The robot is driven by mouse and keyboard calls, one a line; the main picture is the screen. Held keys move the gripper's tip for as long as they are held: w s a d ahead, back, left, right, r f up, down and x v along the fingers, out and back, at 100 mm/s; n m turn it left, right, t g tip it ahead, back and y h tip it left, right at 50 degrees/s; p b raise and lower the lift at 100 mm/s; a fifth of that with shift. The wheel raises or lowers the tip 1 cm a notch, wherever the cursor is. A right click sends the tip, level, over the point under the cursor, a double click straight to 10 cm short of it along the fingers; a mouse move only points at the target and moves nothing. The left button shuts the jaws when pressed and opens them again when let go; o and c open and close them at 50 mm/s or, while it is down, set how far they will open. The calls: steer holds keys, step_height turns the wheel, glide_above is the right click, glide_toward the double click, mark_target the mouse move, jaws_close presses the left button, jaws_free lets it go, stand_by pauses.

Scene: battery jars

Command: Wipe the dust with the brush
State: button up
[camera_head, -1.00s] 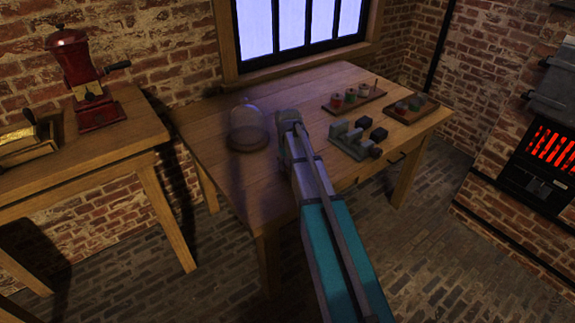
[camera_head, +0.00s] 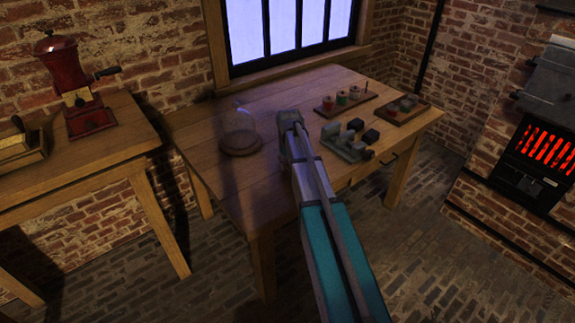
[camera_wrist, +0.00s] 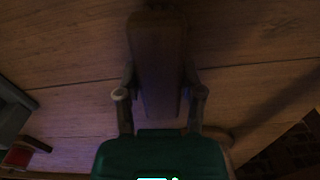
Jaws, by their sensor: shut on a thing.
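In the wrist view, my gripper (camera_wrist: 160,92) is shut on a long dark brown piece, which looks like the brush (camera_wrist: 158,55). The piece runs up the picture between the two fingers. Its bristles cannot be made out. In the head view, my arm reaches over the wooden workbench (camera_head: 265,183), and its wrist end hides the gripper and the brush. No dust can be picked out clearly on the dim bench top.
A glass dome (camera_head: 240,130) stands left of my wrist. A grey metal fixture with dark blocks (camera_head: 345,147) is close on the right. Trays of coils (camera_head: 372,98) (camera_head: 425,113) lie behind it. A red grinder (camera_head: 75,85) stands on the left table; a glowing stove (camera_head: 540,150) is at right.

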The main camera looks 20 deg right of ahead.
steer(key=shift+d+r, duration=0.1)
steer(key=shift+r+p, duration=2.9)
steer(key=shift+p, duration=0.15)
steer(key=shift+r+p, duration=1.5)
steer(key=s+a, duration=0.3)
steer(key=a, duration=0.3)
steer(key=s+a+f, duration=0.1)
steer(key=s+a, duration=0.2)
steer(key=a, duration=0.4)
steer(key=shift+s+b, duration=0.3)
steer(key=shift+b, duration=0.15)
